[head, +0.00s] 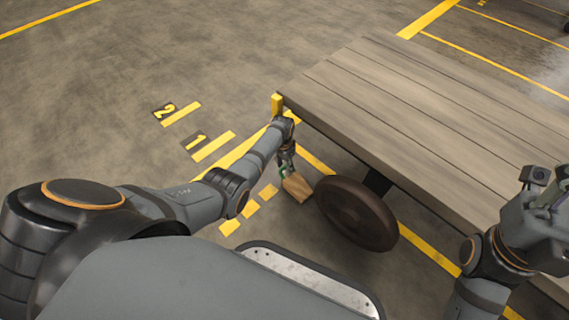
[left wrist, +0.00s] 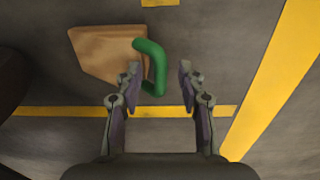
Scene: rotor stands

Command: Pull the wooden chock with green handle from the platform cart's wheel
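The wooden chock (head: 297,187) sits on the floor just left of the platform cart's dark wheel (head: 357,213) in the head view. In the left wrist view the tan chock (left wrist: 103,52) has a green handle (left wrist: 152,66) on its right side. My left gripper (left wrist: 158,76) is open, with the handle's lower end between its fingertips, nearer the left finger. I cannot tell whether a finger touches it. In the head view my left gripper (head: 286,170) is small and partly hidden. My right gripper (head: 546,196) is above the cart's edge at the right; its fingers are unclear.
The cart's plank deck (head: 430,110) fills the right side, overhanging the wheel. Yellow lines and numbered marks (head: 213,146) are painted on the floor. The floor to the left is clear.

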